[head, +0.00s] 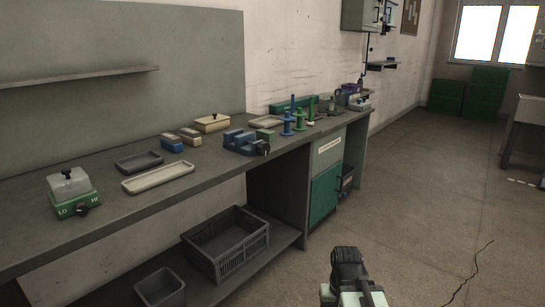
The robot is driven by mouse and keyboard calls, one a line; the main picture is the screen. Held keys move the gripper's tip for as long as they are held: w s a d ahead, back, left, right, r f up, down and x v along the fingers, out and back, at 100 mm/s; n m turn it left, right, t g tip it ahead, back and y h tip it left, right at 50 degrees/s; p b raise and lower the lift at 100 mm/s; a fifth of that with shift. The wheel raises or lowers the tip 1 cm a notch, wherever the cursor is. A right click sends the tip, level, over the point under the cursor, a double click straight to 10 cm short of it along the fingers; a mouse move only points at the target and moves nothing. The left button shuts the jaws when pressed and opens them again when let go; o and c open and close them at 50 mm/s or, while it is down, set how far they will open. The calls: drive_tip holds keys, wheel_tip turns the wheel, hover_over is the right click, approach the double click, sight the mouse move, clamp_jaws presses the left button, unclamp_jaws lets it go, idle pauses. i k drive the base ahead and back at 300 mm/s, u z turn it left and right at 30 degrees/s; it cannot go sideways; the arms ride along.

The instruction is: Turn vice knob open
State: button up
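A blue vice (238,141) stands on the workbench at mid-length, near its front edge. A dark round knob (263,148) is on its right front side. The knob is small in this view, and its turn position is not clear. My gripper (348,262) shows as a dark shape at the bottom, right of centre, over the floor. It is well in front of the bench and apart from the vice and knob. Its fingertips are not clear, so I cannot tell whether it is open.
A green box with a knob marked LO and HI (75,192) stands at the bench's left. Shallow trays (158,177), brushes (182,138) and blue and green spools (299,121) share the top. A crate (226,245) sits below. The floor (430,190) on the right is clear.

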sight(263, 148)
drive_tip(key=u, duration=1.25)
drive_tip(key=i, duration=0.45)
drive_tip(key=u, duration=0.05)
